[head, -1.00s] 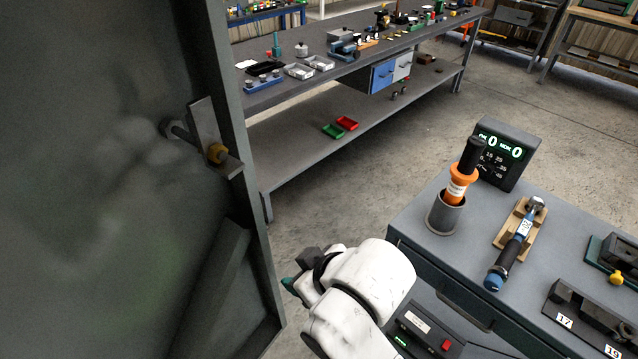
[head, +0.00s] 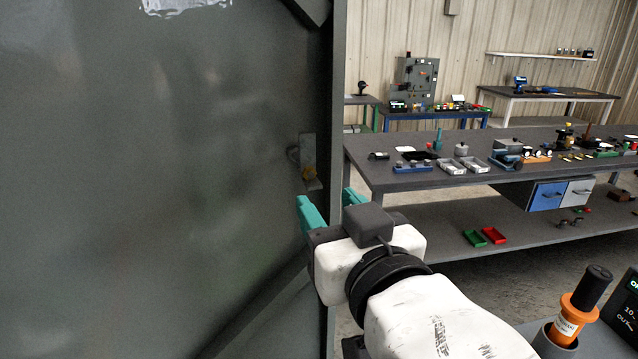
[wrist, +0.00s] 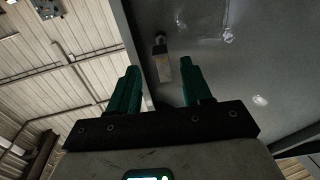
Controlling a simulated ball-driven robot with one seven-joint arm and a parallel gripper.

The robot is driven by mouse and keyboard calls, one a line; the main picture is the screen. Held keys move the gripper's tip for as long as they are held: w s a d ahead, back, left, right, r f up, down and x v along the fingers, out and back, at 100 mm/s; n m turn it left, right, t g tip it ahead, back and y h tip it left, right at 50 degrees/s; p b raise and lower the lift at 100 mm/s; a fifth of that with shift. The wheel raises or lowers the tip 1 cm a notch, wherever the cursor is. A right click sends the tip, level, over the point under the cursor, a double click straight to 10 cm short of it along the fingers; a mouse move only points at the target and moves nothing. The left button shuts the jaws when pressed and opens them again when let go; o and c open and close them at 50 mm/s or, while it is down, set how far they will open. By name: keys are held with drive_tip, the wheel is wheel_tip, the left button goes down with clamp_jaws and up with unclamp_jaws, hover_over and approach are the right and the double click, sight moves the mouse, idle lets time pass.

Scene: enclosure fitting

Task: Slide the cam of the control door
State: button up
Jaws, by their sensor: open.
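The control door (head: 200,190) is a large dark grey panel filling the left of the head view. The yellow knob cannot be made out there.
A long workbench (head: 400,180) with parts and small trays stands behind the door's edge at right. Bare floor lies between.

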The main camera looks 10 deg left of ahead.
sight(315, 188)
drive_tip(key=p+x, duration=0.1)
drive_tip(key=x, duration=0.6)
drive_tip(key=shift+c, duration=0.3)
clamp_jaws()
